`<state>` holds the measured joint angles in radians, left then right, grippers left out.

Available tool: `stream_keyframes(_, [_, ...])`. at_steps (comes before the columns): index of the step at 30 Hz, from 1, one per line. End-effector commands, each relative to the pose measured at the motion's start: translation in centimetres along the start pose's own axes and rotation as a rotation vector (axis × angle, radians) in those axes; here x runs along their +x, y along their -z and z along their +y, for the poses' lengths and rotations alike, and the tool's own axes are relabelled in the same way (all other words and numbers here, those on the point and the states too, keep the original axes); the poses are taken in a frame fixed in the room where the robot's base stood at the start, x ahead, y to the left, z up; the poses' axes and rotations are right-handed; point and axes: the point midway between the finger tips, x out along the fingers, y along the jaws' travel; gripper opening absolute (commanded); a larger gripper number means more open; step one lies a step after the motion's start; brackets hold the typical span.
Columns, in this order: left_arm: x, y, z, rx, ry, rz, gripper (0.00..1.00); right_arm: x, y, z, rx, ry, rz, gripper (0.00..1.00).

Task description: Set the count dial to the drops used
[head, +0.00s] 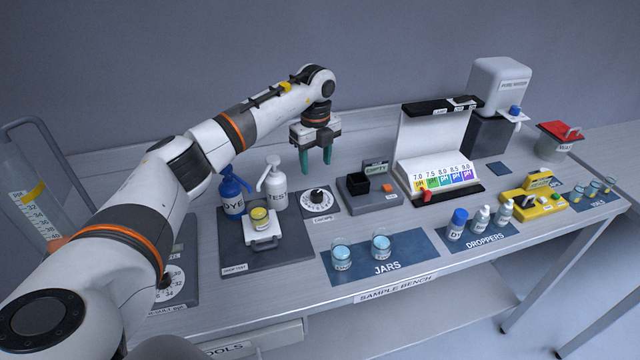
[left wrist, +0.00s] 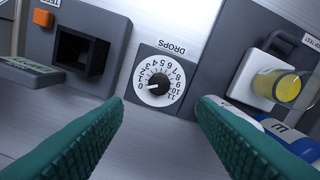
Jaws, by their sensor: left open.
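The count dial (head: 318,199) is a small white-faced dial with a black knob on a dark plate, near the middle of the bench. In the left wrist view the dial (left wrist: 159,82) is labelled DROPS, with numbers from 0 to 11 around it. Its knob mark seems to point at or near 0. My left gripper (head: 316,168) points down above the dial, its green fingers open and empty. In the left wrist view the fingers (left wrist: 160,112) spread on either side of the dial, apart from the knob. My right gripper is not in view.
A yellow-filled cup (head: 259,215) on a white stand, a blue DYE bottle (head: 232,192) and a white TEST bottle (head: 275,185) stand left of the dial. A dark box unit (head: 362,194) stands close to its right. Two jars (head: 381,246) stand in front on a blue mat.

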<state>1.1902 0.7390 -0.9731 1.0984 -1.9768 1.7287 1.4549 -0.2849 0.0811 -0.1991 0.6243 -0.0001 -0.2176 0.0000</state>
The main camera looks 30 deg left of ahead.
Motion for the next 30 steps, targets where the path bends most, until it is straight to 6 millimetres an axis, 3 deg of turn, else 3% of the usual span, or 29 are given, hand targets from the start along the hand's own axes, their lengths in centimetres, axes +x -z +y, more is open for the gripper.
stream_keyframes(3, [2.4,-0.1,-0.1,0.001,0.005,-0.004,0.52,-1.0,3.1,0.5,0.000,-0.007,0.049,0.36])
stream_keyframes(6, [4.5,-0.1,-0.1,0.002,0.003,-0.003,0.52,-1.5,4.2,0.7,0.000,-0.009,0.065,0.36])
stream_keyframes(8, [5.7,-0.1,0.0,0.001,0.004,-0.003,0.52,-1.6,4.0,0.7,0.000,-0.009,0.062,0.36])
stream_keyframes(13, [8.2,-0.1,0.0,0.002,0.001,-0.003,0.52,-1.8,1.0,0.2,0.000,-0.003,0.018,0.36])
stream_keyframes(18, [9.4,-0.1,0.0,0.002,0.000,-0.002,0.52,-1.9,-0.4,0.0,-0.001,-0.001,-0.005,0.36])
stream_keyframes(27, [9.7,-0.1,0.0,0.003,-0.001,-0.001,0.52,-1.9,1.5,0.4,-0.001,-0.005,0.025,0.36])
stream_keyframes(30, [9.6,-0.1,0.0,0.003,-0.001,-0.002,0.36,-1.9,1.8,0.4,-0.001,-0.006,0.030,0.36])
